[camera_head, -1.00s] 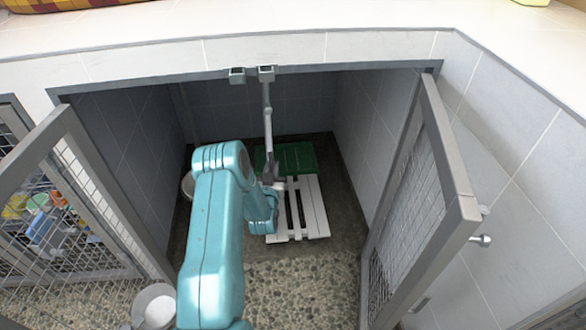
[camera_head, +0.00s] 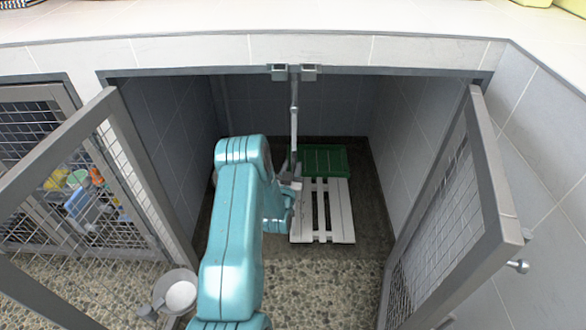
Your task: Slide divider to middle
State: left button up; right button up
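The divider shows as a narrow grey upright piece (camera_head: 294,118), seen almost edge-on inside the open kennel. Its top is near two small grey brackets (camera_head: 279,72) on the top frame, roughly mid-width of the opening. My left arm reaches into the kennel from below, left of the divider. My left gripper (camera_head: 292,187) is at the lower end of the grey piece, close to it or touching it. My own arm partly hides the gripper, and its fingers are too small to read. My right gripper is not in view.
A white slatted pallet (camera_head: 342,215) and a green mat (camera_head: 326,160) lie on the kennel floor. Mesh doors stand open at left (camera_head: 145,170) and right (camera_head: 490,200). A metal bowl (camera_head: 178,292) is at the lower left. The pebbled floor (camera_head: 320,285) in front is clear.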

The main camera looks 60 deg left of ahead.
pick_arm(q)
jog(key=b+v, duration=0.4)
jog(key=v, duration=1.2)
jog(key=shift+s, duration=0.15)
jog(key=shift+d, duration=0.15)
